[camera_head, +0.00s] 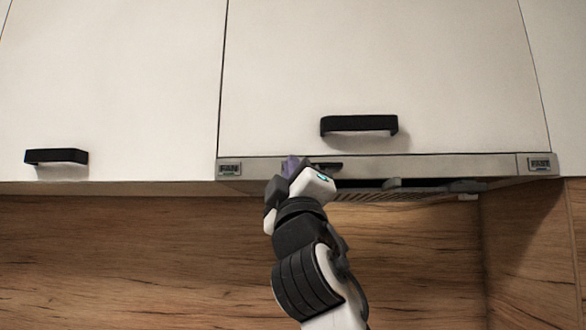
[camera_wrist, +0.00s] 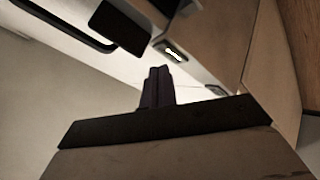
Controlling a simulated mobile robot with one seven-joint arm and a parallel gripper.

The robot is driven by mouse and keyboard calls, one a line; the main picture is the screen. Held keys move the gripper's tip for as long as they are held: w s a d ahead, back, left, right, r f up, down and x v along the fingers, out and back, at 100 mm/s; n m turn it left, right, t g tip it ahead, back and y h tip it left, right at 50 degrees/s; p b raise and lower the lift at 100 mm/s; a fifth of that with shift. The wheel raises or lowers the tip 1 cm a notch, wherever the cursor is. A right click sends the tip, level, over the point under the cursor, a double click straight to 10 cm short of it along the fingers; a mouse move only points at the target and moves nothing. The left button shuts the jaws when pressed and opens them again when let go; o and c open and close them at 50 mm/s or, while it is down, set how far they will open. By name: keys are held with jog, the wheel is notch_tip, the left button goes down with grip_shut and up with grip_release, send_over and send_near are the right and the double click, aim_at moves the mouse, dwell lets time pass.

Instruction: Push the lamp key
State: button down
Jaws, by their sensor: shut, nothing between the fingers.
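The range hood's front strip (camera_head: 440,167) runs under the white cabinet door. A small labelled key (camera_head: 229,168) sits at its left end and another (camera_head: 540,163) at its right end; I cannot surely read which is the lamp key. My gripper (camera_head: 290,166) is in front of the strip, right of the left key and well left of the right one. In the wrist view its fingers (camera_wrist: 158,86) are together and empty, with a small light-lettered key plate (camera_wrist: 174,51) beyond the tips. I cannot tell whether the tips touch the strip.
A black handle (camera_head: 359,125) juts from the door above the strip, and another (camera_head: 56,156) is on the left door. The hood's underside grille (camera_head: 385,193) is below. The wood splashback (camera_head: 130,260) is bare.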

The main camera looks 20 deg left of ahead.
jog(key=s+d+b, duration=0.1)
jog(key=s, duration=0.4)
jog(key=shift+s+d, duration=0.35)
jog(key=shift+s, duration=0.05)
